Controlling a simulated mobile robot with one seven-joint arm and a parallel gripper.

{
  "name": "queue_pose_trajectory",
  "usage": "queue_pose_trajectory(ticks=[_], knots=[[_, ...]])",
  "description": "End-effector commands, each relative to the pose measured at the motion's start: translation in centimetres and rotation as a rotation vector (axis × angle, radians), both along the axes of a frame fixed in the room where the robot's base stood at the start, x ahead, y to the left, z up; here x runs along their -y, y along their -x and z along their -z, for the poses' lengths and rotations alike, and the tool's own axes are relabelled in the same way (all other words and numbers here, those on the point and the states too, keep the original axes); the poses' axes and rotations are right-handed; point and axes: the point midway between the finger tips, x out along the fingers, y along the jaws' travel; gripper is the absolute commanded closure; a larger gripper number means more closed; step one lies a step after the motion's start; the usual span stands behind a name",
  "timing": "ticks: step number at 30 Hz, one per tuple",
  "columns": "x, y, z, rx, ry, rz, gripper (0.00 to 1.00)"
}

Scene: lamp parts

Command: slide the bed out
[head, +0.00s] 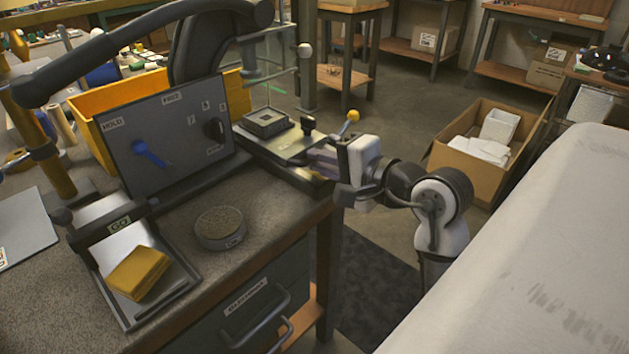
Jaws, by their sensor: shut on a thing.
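The bed (294,148) is a flat metal plate at the right end of the bench, next to a grey control panel. A dark square block (266,122) sits on it, and a small black knob stands near its right corner. My gripper (318,160) is at the bed's right edge, reaching in from the right. It is shut on the bed's edge or a grip there; the fingers hide the exact contact. A lever with a yellow ball (352,116) rises just behind my gripper.
The control panel (160,140) carries a blue handle (148,153) and a black knob. A round puck (220,227) and a tray with a yellow sponge (138,273) are on the bench (270,225). A cardboard box (466,178) stands on the floor. Floor right of the bed is open.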

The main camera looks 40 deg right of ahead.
Motion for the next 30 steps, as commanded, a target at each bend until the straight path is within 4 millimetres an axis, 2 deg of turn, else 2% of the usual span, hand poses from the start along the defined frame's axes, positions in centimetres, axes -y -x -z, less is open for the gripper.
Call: queue_pose_trajectory(ticks=[1,20,30], knots=[[0.0,0.4,0.9,-0.002,0.005,0.001,1.00],[0.5,5.4,0.3,-0.002,0.000,0.001,1.00],[0.8,9.2,0.3,-0.001,0.001,0.002,1.00]])
